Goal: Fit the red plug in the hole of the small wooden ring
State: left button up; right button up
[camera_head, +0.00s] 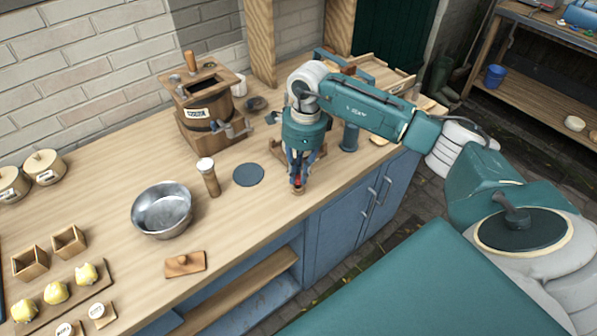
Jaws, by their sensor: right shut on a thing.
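My right gripper (298,175) points down over the front edge of the worktop. It is shut on the red plug (297,182), of which only a small red part shows between the fingers. The small wooden ring (298,191) shows just below the plug, near the worktop's front edge. The fingers and plug hide most of the ring's hole. I cannot tell whether the plug is inside the hole or just above it. My left gripper is not in view.
A dark round disc (248,175), a wooden shaker with a white top (208,177) and a metal bowl (162,210) stand to the left. A wooden churn (204,110) is behind them. A teal cylinder (349,137) stands right of the gripper.

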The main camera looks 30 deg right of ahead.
jog(key=shift+f+b, duration=0.75)
jog(key=shift+f, duration=0.2)
jog(key=shift+r, duration=0.1)
dwell(0.4)
jog(key=o, duration=0.8)
jog(key=shift+c, duration=0.3)
jog(key=shift+c, duration=1.4)
jog(key=shift+r, duration=0.1)
jog(key=shift+d+r+p, duration=0.15)
jog(key=shift+r+p, duration=0.85)
jog(key=shift+r, duration=0.75)
jog(key=shift+d+r+p, duration=0.15)
jog(key=shift+r+p, duration=0.85)
jog(key=shift+r, duration=0.75)
